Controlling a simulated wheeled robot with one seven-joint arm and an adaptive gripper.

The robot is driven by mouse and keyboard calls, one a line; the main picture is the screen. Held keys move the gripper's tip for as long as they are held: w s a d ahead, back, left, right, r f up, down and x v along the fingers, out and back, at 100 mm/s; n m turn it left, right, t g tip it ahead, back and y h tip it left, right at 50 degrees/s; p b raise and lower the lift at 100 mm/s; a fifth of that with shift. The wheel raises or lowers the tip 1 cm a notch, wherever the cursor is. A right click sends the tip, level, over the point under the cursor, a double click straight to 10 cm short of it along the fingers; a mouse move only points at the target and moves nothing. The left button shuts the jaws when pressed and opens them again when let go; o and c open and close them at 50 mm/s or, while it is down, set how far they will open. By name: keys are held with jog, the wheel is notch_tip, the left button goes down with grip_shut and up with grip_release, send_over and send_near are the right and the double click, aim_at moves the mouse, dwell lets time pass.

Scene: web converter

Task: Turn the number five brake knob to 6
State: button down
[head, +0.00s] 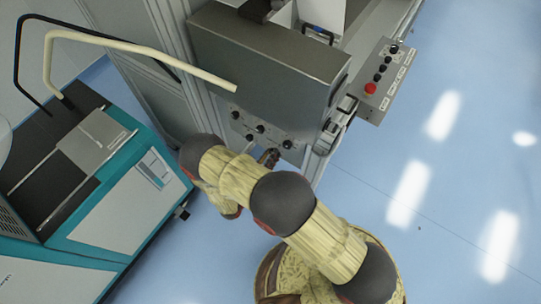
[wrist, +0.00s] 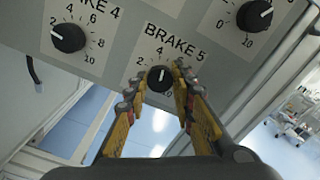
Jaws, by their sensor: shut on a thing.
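The brake 5 knob (wrist: 160,78) is black and round with a white pointer line, on a grey panel under the label "BRAKE 5". In the head view my gripper (head: 268,158) is at the lower part of the panel, and I cannot make out the knob there.
The brake 4 knob (wrist: 69,38) is at upper left and another knob (wrist: 255,15) at upper right. A box with a red button (head: 370,88) stands right of the machine. A teal and white machine (head: 125,205) is at left. Blue floor (head: 450,180) is clear at right.

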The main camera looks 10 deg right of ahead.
jog(key=shift+m+b, duration=0.65)
jog(key=shift+m, duration=3.45)
jog(key=c, duration=1.5)
grip_release()
jog(key=v, duration=1.2)
jog(key=shift+a, duration=0.1)
